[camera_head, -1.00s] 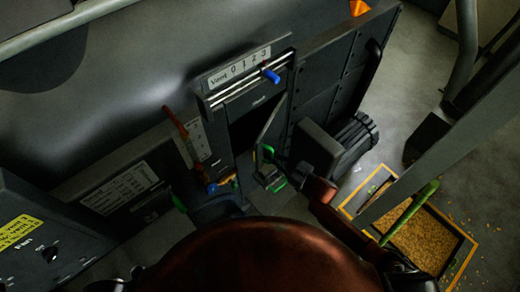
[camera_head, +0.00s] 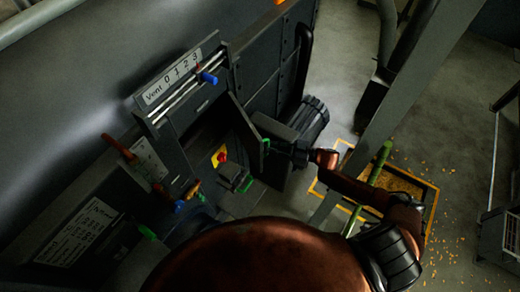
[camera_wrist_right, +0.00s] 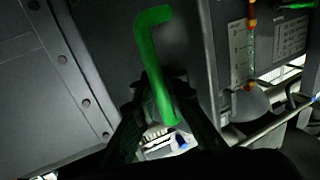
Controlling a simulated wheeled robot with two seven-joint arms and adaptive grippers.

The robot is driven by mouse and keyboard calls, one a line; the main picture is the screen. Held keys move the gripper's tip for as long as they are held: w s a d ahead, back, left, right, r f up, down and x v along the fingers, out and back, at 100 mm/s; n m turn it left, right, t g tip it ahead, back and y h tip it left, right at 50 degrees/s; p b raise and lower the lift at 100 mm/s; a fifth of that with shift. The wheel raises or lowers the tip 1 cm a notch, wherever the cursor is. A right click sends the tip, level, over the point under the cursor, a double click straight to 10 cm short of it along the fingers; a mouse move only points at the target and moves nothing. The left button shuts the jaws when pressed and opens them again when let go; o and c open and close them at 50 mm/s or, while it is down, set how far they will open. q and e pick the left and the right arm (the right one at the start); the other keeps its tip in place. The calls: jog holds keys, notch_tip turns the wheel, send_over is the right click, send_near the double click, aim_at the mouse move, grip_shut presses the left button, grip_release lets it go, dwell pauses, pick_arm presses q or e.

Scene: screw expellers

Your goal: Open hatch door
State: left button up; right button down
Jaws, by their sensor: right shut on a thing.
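The hatch door (camera_head: 244,130) is a dark thin panel in the head view, standing swung out from the opening (camera_head: 202,145) in the machine front. Its green handle (camera_head: 265,146) is at the free edge. My right gripper (camera_head: 283,149) is at this handle, its arm reaching in from the lower right. In the right wrist view the bent green handle (camera_wrist_right: 156,60) runs down between the dark fingers of my right gripper (camera_wrist_right: 165,122), which are shut on its lower part. The fingertips are dark and hard to make out. I cannot make out my left gripper.
A red knob on a yellow plate (camera_head: 220,157) shows beside the opening. A vent slider with a blue knob (camera_head: 208,78) sits above. A dark ribbed motor (camera_head: 308,120) stands behind the door. A yellow-edged tray of grain (camera_head: 400,184) and a grey post (camera_head: 400,100) are at right.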

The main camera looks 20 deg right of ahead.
jog(key=shift+s+d+f, duration=0.1)
jog(key=shift+d+f, duration=0.05)
jog(key=shift+d, duration=0.1)
